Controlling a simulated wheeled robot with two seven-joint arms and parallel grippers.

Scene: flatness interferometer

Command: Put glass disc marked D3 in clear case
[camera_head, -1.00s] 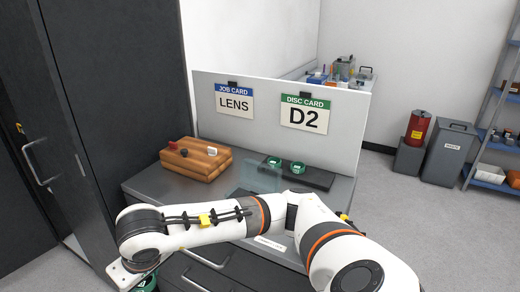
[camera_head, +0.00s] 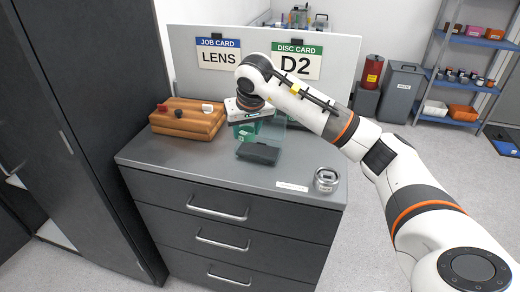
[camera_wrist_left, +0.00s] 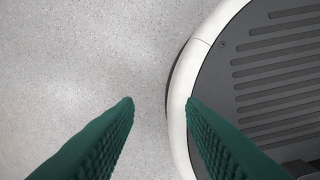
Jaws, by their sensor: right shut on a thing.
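My right gripper (camera_head: 246,132) reaches down over the cabinet top, its green fingers just above a dark block (camera_head: 258,154) and beside a translucent panel. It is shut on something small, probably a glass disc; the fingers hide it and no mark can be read. A round clear container (camera_head: 326,180), which looks like the clear case, stands at the front right corner of the top; whether it is open is unclear. My right arm hides the rack area behind. My left gripper (camera_wrist_left: 160,101) is open and empty over the floor in the left wrist view.
The grey cabinet top (camera_head: 165,152) is clear at its front left. A white label (camera_head: 292,186) lies by the container.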

